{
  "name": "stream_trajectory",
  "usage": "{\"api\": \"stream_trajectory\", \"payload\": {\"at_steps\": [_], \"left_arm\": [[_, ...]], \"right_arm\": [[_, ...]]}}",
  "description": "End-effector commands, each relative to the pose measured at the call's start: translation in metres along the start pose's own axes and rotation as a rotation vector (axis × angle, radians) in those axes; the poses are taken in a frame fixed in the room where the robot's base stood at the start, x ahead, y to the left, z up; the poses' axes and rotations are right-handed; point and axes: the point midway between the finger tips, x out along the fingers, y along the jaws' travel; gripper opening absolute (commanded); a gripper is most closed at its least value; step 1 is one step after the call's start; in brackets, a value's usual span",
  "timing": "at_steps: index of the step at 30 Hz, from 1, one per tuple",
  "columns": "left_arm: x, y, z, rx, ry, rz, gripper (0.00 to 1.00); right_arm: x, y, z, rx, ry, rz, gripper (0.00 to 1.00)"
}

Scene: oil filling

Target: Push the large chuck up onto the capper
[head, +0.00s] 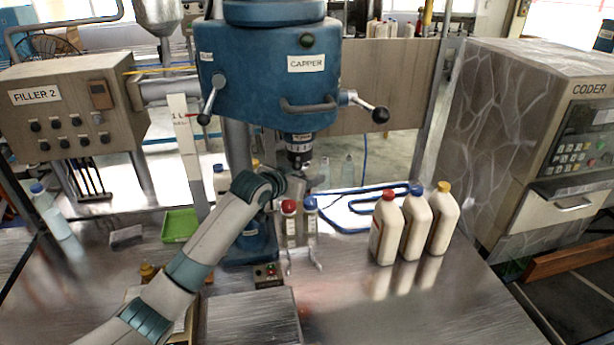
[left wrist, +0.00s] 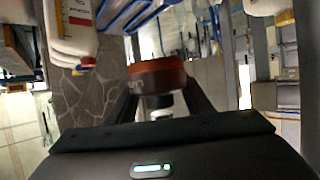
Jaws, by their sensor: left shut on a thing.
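The blue capper (head: 268,72) stands at the back centre in the head view, its spindle (head: 299,140) pointing down. My left gripper (head: 302,180) is just below the spindle, with its fingers small and hard to make out there. In the left wrist view, my left gripper (left wrist: 162,105) is shut on the large chuck (left wrist: 157,75), a round piece with a reddish-brown band and a darker part below. In the head view I cannot clearly separate the chuck from the dark spindle end, so I cannot tell whether they touch. My right gripper is not in view.
Small bottles with a red cap (head: 289,207) and a blue cap (head: 309,203) stand under the gripper. Three large white bottles (head: 415,225) stand to the right. A green tray (head: 180,226) and a button box (head: 267,275) are on the table. The front right table is clear.

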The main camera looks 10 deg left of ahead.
Motion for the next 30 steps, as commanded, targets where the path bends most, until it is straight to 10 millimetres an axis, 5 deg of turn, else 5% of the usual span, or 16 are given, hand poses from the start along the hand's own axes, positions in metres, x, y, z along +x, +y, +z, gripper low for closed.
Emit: {"api": "stream_trajectory", "payload": {"at_steps": [30], "left_arm": [[-0.0014, 0.0, -0.0039, 0.0, 0.002, 0.0, 0.14]], "right_arm": [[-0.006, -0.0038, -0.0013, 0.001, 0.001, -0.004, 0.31]]}}
